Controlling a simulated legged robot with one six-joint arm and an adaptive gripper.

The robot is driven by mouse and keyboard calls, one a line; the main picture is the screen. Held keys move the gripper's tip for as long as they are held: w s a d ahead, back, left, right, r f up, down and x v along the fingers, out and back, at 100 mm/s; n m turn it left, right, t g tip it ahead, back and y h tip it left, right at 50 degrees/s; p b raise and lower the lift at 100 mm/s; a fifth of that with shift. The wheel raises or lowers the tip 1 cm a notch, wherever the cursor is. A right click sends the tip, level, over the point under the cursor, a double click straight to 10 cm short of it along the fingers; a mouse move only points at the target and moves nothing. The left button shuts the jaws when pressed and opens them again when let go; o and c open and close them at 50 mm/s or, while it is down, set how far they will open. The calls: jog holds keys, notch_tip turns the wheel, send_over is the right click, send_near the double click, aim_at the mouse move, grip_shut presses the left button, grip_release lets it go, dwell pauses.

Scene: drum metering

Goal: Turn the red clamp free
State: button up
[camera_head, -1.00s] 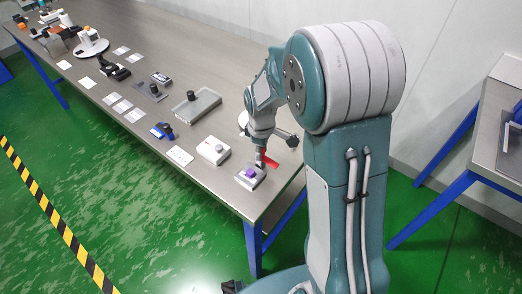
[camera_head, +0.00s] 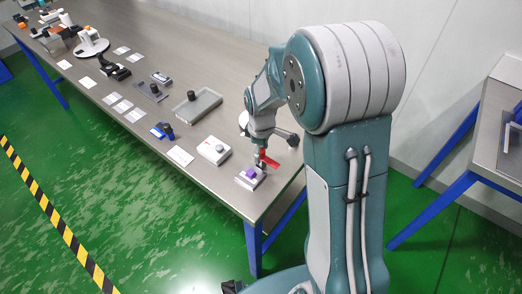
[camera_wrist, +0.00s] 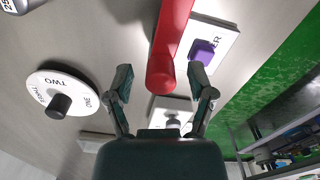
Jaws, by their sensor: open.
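The red clamp (camera_wrist: 168,45) shows as a long red handle with a rounded end in the wrist view. It comes down from the top edge and its end lies between my two fingers. My gripper (camera_wrist: 160,76) is open, with one finger on each side of the handle and a visible gap to each. In the head view the red clamp (camera_head: 270,162) is a small red bar near the table's near corner, with my gripper (camera_head: 261,160) right at it. The clamp's base and pivot are not clear in either view.
A pale block with a purple knob (camera_wrist: 203,49) is close by on the right. A white round dial (camera_wrist: 60,92) with a black knob lies left. A white box (camera_head: 214,150) stands beside the work spot. The table's edge (camera_head: 225,200) is near.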

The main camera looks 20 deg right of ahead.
notch_tip(320, 180, up, 12)
dwell(0.6)
jog(key=s+r+m+t, duration=0.2)
jog(key=s+r+m, duration=0.2)
jog(key=s, duration=0.6)
jog(key=s+r+m+t, duration=0.3)
jog(key=s+r+m, duration=0.2)
jog(key=s, duration=0.5)
jog(key=shift+s+m+t, duration=0.3)
jog(key=shift+s+m, duration=0.1)
jog(key=shift+m, duration=0.3)
jog(key=shift+a, duration=0.1)
